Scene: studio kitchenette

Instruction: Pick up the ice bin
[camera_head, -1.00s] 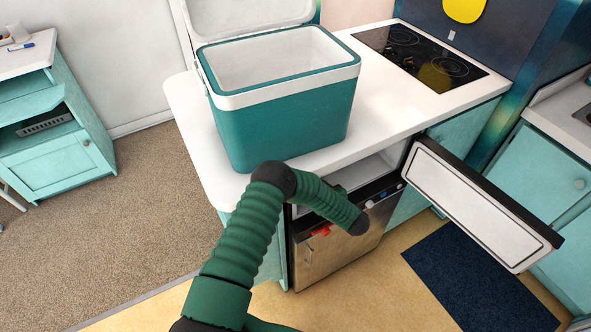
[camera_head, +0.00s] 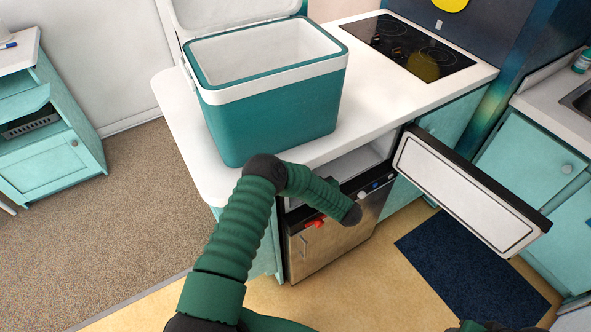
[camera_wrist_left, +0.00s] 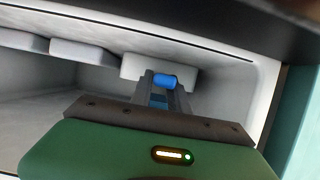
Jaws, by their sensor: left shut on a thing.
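In the left wrist view my left gripper (camera_wrist_left: 165,82) is inside the white compartment of the open freezer (camera_wrist_left: 45,110). Its blue-padded fingers are shut on a pale white block-like part (camera_wrist_left: 130,66), which looks like the ice bin. The fingers hide part of it, and its full shape is unclear. Two similar pale pieces lie to its left. In the head view my left arm reaches to the freezer under the counter, and the gripper itself is hidden.
A teal cooler (camera_head: 270,118) with its lid open stands on the white counter (camera_head: 185,140). The freezer door (camera_head: 465,195) hangs open to the right. A black cooktop (camera_head: 410,45) is behind. A dark blue mat (camera_head: 470,265) lies on the floor. Open floor is at left.

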